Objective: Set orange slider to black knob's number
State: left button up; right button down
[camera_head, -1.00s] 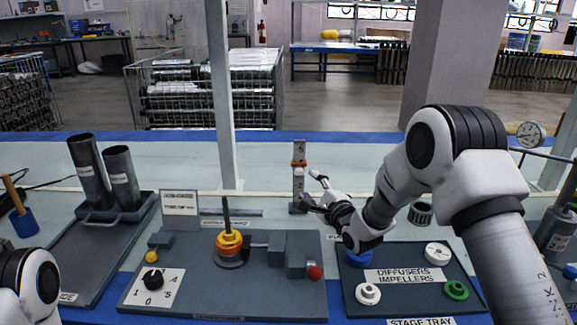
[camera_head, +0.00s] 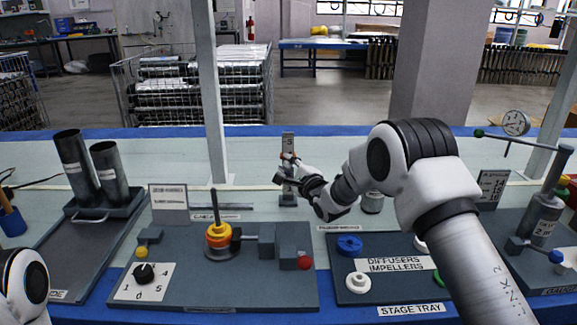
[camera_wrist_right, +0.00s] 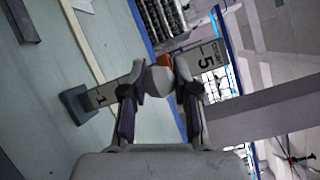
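The orange slider (camera_head: 289,156) sits high on an upright grey scale post (camera_head: 288,143), a little below the top number 5. In the right wrist view the scale (camera_wrist_right: 208,58) shows 5 at one end and 1 at the other. The orange slider (camera_wrist_right: 165,61) is partly hidden there behind a grey ball handle (camera_wrist_right: 161,80). My right gripper (camera_wrist_right: 160,76) is open, with its fingers on either side of the ball; contact is unclear. The black knob (camera_head: 144,271) stands on a white number plate (camera_head: 158,286); its pointed number is too small to read. My left gripper is out of view.
A grey board with an orange-yellow ring stack (camera_head: 218,238) and a red ball (camera_head: 305,263) lies in front of the post. The stage tray (camera_head: 388,295) is to its right, below my right arm. Two dark tubes (camera_head: 72,170) stand at left.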

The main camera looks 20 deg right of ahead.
notch_tip(320, 180, down, 4)
jog(key=shift+b, duration=0.55)
jog(key=c, duration=0.8)
grip_release()
jog(key=shift+c, duration=0.2)
jog(key=s+d, duration=0.2)
jog(key=s, duration=0.9)
jog(key=shift+s, duration=0.4)
jog(key=shift+d+f, duration=0.1)
jog(key=shift+d, duration=0.05)
